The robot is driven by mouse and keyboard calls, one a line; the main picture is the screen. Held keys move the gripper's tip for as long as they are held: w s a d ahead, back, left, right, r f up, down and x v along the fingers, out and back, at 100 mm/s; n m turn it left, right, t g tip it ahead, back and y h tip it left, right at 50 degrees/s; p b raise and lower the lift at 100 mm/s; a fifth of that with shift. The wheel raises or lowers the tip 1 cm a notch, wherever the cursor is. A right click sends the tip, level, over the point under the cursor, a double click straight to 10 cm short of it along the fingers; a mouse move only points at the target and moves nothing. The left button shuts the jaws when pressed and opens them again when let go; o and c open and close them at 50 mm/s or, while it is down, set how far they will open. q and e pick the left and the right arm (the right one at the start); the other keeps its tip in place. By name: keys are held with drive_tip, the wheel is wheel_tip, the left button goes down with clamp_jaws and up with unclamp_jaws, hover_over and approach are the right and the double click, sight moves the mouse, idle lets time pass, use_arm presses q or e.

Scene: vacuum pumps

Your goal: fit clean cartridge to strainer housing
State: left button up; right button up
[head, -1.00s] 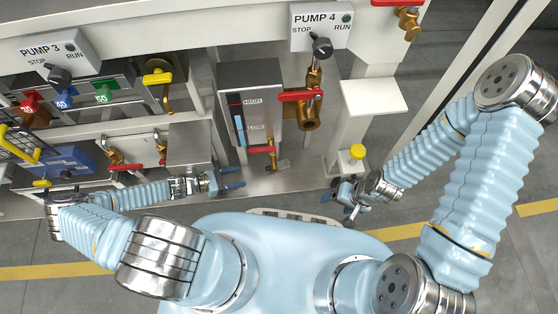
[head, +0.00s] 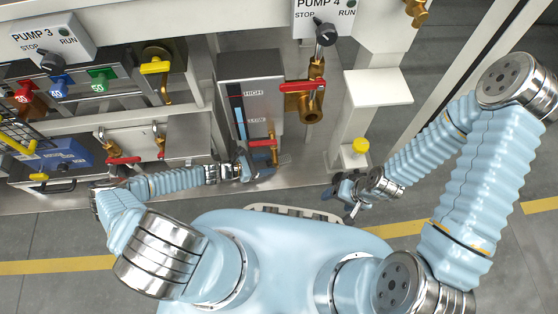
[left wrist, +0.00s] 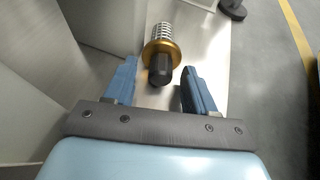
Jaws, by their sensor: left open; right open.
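A cartridge with a ribbed, silvery body, a gold collar (left wrist: 161,52) and a black grip lies on a pale metal surface in the left wrist view. My left gripper (left wrist: 158,82) is open, its blue fingers on either side of the black grip, not closed on it. In the head view my left gripper (head: 266,170) is low in front of the tank, and the cartridge is not clear there. A brass body (head: 305,102) with a round lower end, apparently the strainer housing, hangs below PUMP 4. My right gripper (head: 342,196) is open and empty.
A red-handled drain valve (head: 264,143) stands close above my left gripper, by the level tank (head: 250,82). Red, blue and green (head: 103,76) tagged parts and a blue box (head: 62,156) are at left.

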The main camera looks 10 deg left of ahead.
use_arm(q)
clamp_jaws()
